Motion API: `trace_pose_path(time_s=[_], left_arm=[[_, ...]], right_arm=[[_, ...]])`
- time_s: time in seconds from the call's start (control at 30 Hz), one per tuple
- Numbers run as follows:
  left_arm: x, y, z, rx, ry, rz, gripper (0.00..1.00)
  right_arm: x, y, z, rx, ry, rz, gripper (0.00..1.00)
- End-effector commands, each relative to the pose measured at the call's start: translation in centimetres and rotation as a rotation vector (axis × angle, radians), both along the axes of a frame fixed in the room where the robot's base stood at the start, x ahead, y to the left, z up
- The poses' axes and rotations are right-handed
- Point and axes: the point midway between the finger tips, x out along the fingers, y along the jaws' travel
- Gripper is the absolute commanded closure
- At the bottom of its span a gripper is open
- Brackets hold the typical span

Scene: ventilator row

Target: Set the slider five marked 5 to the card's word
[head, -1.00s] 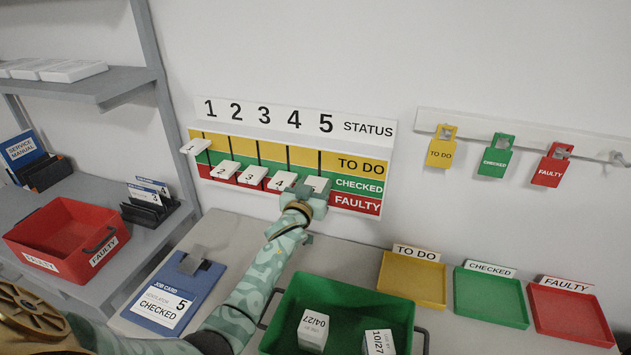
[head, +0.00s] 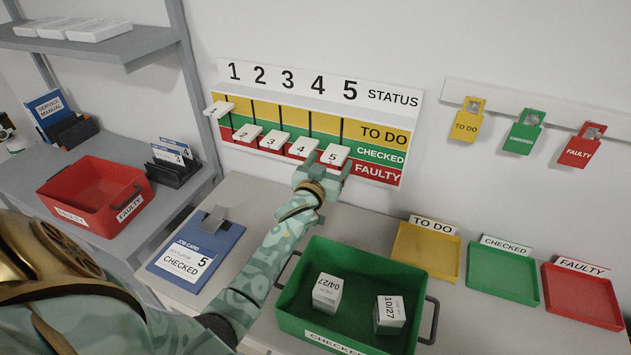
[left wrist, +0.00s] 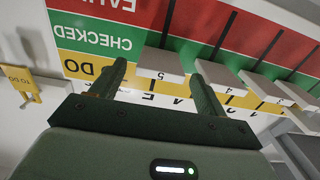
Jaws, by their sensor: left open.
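The job card (head: 181,262) on a blue clipboard reads 5 CHECKED. The status board (head: 385,133) has yellow TO DO, green CHECKED and red FAULTY bands. Slider 5 (head: 335,154), a white tile, stands in column 5, level with sliders 2, 3 and 4, over the green band and overlapping the red edge in this view. My left gripper (head: 325,172) is open just below and in front of it. In the left wrist view, the fingers (left wrist: 160,88) lie either side of slider 5 (left wrist: 160,65), with gaps visible. My right gripper is not in view.
Slider 1 (head: 218,109) sits higher, at the yellow band. Slider 4 (head: 303,149) is close to my left finger. A green crate (head: 288,318) with two boxes stands below my forearm. Coloured trays (head: 501,276) are at right; a red bin (head: 60,205) is at left.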

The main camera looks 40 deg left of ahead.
Motion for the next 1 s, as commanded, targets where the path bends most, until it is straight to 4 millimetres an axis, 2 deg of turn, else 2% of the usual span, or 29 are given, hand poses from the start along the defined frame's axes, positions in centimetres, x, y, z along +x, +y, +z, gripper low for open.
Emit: trace_pose_path(time_s=[0.03,0.2,0.4,0.6,1.0], left_arm=[[-1.5,-0.4,0.2,-0.001,0.002,0.0,0.25],[-6.1,-1.4,0.1,-0.001,0.003,0.001,0.25],[-9.8,-2.4,0.0,-0.001,0.002,0.0,0.25],[-11.1,-2.7,0.0,-0.001,0.001,0.0,0.25],[-11.1,-2.7,0.0,0.0,0.001,0.0,0.25]], right_arm=[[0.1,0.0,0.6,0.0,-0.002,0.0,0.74],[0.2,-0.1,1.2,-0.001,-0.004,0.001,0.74],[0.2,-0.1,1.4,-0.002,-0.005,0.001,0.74],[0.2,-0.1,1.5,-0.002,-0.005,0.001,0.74],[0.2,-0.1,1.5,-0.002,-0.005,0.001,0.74]])
